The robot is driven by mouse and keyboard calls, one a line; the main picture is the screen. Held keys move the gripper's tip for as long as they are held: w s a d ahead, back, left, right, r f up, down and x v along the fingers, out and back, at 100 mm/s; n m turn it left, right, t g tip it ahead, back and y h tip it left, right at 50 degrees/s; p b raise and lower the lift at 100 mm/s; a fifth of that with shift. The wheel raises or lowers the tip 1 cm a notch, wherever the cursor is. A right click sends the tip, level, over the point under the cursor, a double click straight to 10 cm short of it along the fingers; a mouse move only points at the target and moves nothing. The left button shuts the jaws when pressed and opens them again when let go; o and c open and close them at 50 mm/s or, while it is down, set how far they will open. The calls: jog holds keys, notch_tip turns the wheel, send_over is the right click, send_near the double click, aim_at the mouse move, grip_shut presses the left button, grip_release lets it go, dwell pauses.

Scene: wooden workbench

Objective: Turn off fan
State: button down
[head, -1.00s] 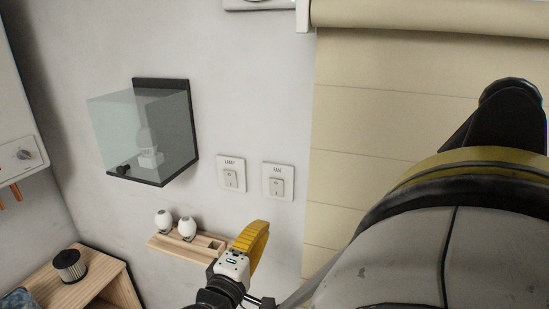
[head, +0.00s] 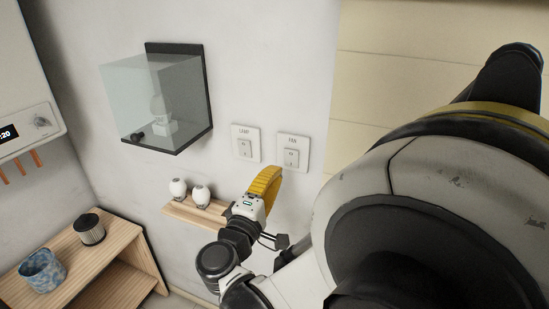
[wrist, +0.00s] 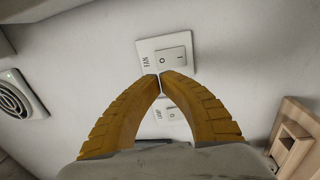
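The fan switch (head: 293,152) is a white wall plate labelled FAN with a rocker, right of the lamp switch (head: 245,142). In the wrist view the fan switch (wrist: 172,54) shows just beyond my fingertips, its O and I marks visible. The lamp switch (wrist: 172,112) shows between my fingers there. My gripper (wrist: 160,82) has two yellow ribbed fingers with their tips together and nothing held. In the head view my gripper (head: 272,171) is just below and left of the fan switch. I cannot tell whether it touches the wall.
A glass-fronted box (head: 160,98) hangs left of the switches. A small wooden shelf (head: 196,213) with two white rounded objects is below. A white unit with a round grille (wrist: 15,98) is at left in the wrist view. A wooden cabinet (head: 120,245) stands lower left.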

aim_at(288, 151)
jog(key=b+x, duration=0.1)
jog(key=x, duration=0.5)
jog(key=shift+w+d, duration=0.1)
jog(key=shift+w, duration=0.1)
jog(key=shift+w+d+r, duration=0.15)
jog(key=shift+w+d, duration=0.05)
jog(key=shift+w, duration=0.45)
jog(key=shift+w+d+r, duration=0.15)
jog(key=shift+w, duration=0.3)
jog(key=shift+s, duration=0.2)
